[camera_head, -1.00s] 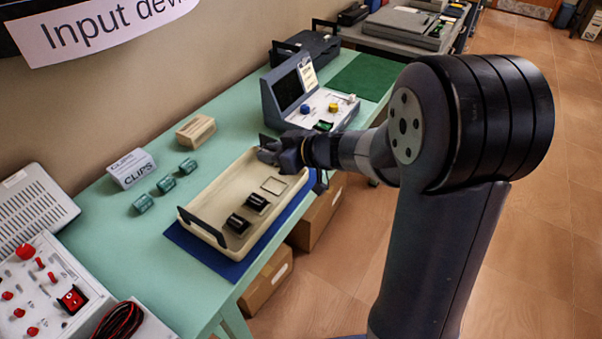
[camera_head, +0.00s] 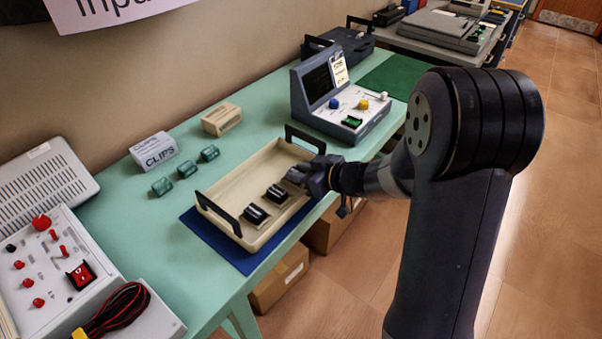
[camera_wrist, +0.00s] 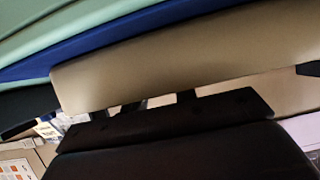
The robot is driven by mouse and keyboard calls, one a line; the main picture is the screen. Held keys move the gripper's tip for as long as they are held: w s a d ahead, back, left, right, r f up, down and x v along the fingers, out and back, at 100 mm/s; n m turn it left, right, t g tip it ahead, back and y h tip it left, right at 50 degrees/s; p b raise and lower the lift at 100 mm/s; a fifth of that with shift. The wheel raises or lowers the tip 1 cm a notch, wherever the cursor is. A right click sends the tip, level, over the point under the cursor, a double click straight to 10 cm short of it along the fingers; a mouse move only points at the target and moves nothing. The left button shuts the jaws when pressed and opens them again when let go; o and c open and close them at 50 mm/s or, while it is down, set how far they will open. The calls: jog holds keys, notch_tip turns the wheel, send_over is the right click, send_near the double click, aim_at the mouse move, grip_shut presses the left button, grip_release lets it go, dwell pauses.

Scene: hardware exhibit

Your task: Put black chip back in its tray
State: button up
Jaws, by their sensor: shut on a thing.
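The cream tray (camera_head: 236,188) with black end handles lies on a blue mat (camera_head: 216,238) on the green table. Two black chips, a nearer one (camera_head: 254,214) and a farther one (camera_head: 276,194), sit in its right side. My gripper (camera_head: 299,175) is low over the far right part of the tray, just beyond the farther chip. It is shut on the black chip, which its fingers and my wrist hide. The wrist view shows the dark gripper (camera_wrist: 165,112) close against the tray's pale wall (camera_wrist: 200,75); the held chip cannot be made out.
Behind the tray stands a grey console (camera_head: 338,100) with coloured knobs. Several small green pieces (camera_head: 187,168), a CLIPS box (camera_head: 154,151) and a tan block (camera_head: 222,119) lie left of the tray. A red-knobbed panel (camera_head: 48,268) is at the near left.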

jog(key=shift+f, duration=0.15)
jog(key=o, duration=0.9)
jog(key=shift+o, duration=0.2)
jog(key=shift+r, duration=0.2)
jog(key=shift+s+d+r, duration=0.2)
jog(key=shift+d, duration=0.05)
jog(key=p+v, duration=0.2)
jog(key=v, duration=0.9)
jog(key=shift+s+p, duration=0.2)
jog(key=shift+p, duration=0.15)
jog(key=shift+d, duration=0.1)
